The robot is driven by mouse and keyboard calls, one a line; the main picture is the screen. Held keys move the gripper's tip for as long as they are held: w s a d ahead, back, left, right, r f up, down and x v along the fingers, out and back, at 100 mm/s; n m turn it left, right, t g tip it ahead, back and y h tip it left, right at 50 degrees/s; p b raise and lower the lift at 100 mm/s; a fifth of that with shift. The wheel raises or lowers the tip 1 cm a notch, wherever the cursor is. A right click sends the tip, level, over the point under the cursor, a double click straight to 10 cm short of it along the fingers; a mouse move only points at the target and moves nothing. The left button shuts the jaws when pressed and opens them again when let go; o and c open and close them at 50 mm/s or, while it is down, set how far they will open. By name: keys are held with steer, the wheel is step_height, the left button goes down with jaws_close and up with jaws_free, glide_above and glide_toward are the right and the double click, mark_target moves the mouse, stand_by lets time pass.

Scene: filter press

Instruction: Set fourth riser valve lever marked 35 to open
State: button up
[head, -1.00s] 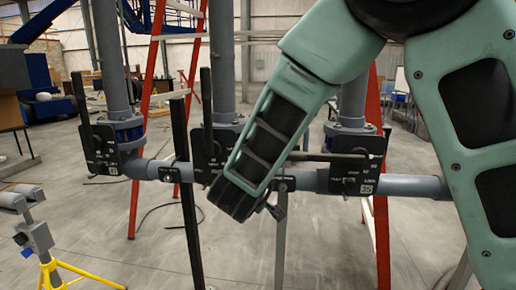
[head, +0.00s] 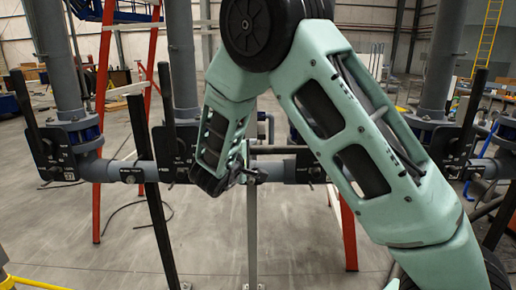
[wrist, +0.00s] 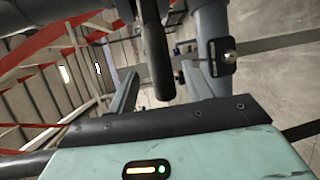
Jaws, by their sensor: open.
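The lever (head: 280,150) of the valve whose tag read 35 a second ago lies roughly horizontal, its free end to the left of its black plate (head: 303,168). The tag is too small to read now, and my arm hides much of this riser. My gripper (head: 258,177) is open near the lever's free end. In the wrist view a black bar (wrist: 155,50), seemingly this lever, shows between the two fingers (wrist: 160,92); I cannot tell whether they touch it.
Two valves to the left have steep levers (head: 27,100) and (head: 166,100). Another riser (head: 440,60) at right has a raised lever (head: 470,112). A grey horizontal pipe (head: 105,170) joins the risers. A red ladder (head: 103,110) stands behind. Open floor lies below.

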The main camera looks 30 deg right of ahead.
mark_target(258, 149)
steer(key=x, duration=0.6)
steer(key=shift+w+d+p, duration=0.1)
steer(key=shift+d+p, duration=0.05)
steer(key=shift+p, duration=0.15)
